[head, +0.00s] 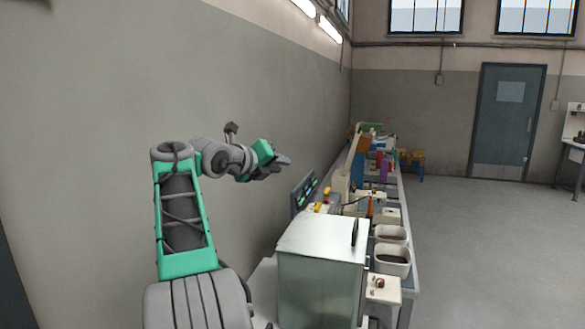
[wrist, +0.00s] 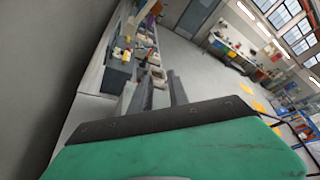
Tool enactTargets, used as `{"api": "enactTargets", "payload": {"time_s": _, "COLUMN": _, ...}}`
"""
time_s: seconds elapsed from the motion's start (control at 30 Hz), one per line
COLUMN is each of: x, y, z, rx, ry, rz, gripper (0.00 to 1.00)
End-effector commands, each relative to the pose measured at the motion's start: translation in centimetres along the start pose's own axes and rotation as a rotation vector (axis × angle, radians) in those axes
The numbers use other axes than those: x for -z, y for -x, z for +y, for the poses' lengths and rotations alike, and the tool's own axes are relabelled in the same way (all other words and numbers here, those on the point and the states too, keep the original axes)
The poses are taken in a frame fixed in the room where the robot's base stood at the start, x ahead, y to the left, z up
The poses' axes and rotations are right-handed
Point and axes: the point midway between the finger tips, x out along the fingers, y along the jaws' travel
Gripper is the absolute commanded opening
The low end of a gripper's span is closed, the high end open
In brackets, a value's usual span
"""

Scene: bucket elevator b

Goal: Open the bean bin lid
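A metal bin (head: 318,290), which I take to be the bean bin, stands at the near end of the bench in the head view. Its pale lid (head: 322,240) lies shut on top, with a dark upright handle (head: 354,232) near the right edge. My gripper (head: 286,161) is in the air above and to the left of the bin, well apart from the lid, pointing right. In the wrist view, the two grey fingers (wrist: 160,92) stand apart with nothing held between them. I cannot make out the lid clearly in the wrist view.
Two pale tubs (head: 393,262) with dark contents stand right of and behind the bin. A dark panel with green lights (head: 304,192) is behind it, near the left wall. A long cluttered bench (head: 402,215) runs away from me. The floor (head: 480,240) to the right is clear.

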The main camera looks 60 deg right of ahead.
Motion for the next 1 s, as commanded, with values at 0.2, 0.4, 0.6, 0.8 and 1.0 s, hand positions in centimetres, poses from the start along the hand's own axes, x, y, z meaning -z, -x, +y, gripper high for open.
{"api": "enactTargets", "payload": {"time_s": 0.2, "x": -0.2, "y": -3.3, "z": -0.4, "rx": 0.007, "ry": -0.012, "rz": 0.006, "gripper": 0.22}}
{"api": "enactTargets", "payload": {"time_s": 0.4, "x": -0.2, "y": -6.7, "z": -0.2, "rx": 0.003, "ry": -0.011, "rz": 0.003, "gripper": 0.22}}
{"api": "enactTargets", "payload": {"time_s": 0.6, "x": 0.0, "y": -7.6, "z": 0.1, "rx": 0.000, "ry": -0.010, "rz": 0.000, "gripper": 0.22}}
{"api": "enactTargets", "payload": {"time_s": 0.8, "x": 0.0, "y": -7.6, "z": 0.1, "rx": 0.000, "ry": -0.009, "rz": 0.000, "gripper": 0.17}}
{"api": "enactTargets", "payload": {"time_s": 1.0, "x": 0.0, "y": -7.6, "z": 0.1, "rx": -0.001, "ry": -0.009, "rz": 0.001, "gripper": 0.00}}
